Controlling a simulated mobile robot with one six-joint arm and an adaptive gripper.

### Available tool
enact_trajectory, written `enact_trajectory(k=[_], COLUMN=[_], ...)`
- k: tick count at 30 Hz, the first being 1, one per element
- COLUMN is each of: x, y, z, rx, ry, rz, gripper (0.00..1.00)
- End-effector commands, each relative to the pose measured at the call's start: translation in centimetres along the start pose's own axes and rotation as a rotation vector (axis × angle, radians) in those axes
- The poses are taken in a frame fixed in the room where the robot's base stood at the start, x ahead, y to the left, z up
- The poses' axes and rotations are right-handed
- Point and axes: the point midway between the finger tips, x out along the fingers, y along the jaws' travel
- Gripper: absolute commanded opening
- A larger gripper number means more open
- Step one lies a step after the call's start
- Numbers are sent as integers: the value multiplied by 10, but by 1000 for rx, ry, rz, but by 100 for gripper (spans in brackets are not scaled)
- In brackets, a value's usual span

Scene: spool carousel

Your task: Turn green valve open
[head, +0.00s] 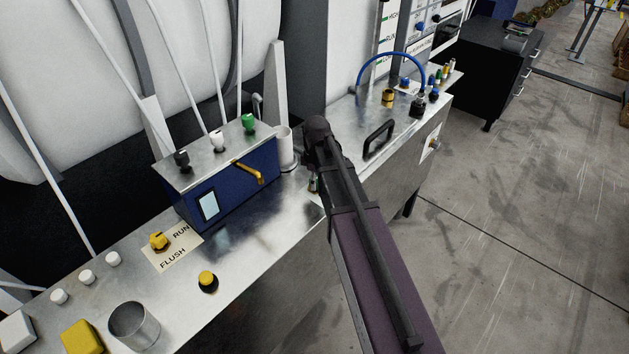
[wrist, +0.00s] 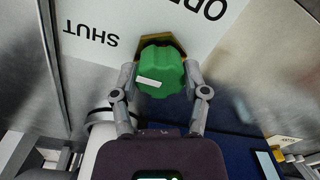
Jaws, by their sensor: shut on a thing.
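The green valve (wrist: 160,72) is a ribbed green knob on a brass-coloured base, seen from above in the wrist view. A white mark on it points left, roughly toward the SHUT side of its white label plate (wrist: 112,22). The word OPEN is partly cut off at the upper right. My gripper (wrist: 160,78) has one finger on each side of the knob and is shut on it. In the head view my arm hides the gripper and this valve.
A blue box (head: 228,178) with black, white and green caps and a brass handle stands beside my arm. A white cylinder (head: 286,148) is close by. A yellow RUN/FLUSH valve (head: 158,241) and a metal cup (head: 134,326) are farther left on the bench. A black handle (head: 379,138) stands right.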

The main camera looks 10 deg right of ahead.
Motion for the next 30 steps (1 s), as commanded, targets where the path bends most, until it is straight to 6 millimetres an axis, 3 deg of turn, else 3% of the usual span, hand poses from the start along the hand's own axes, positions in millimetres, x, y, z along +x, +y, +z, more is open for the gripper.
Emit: enact_trajectory(k=[11,30], x=[0,1], y=[-3,-4], z=[1,3], rx=[187,777], ry=[4,17], rz=[-7,-7], gripper=[11,11])
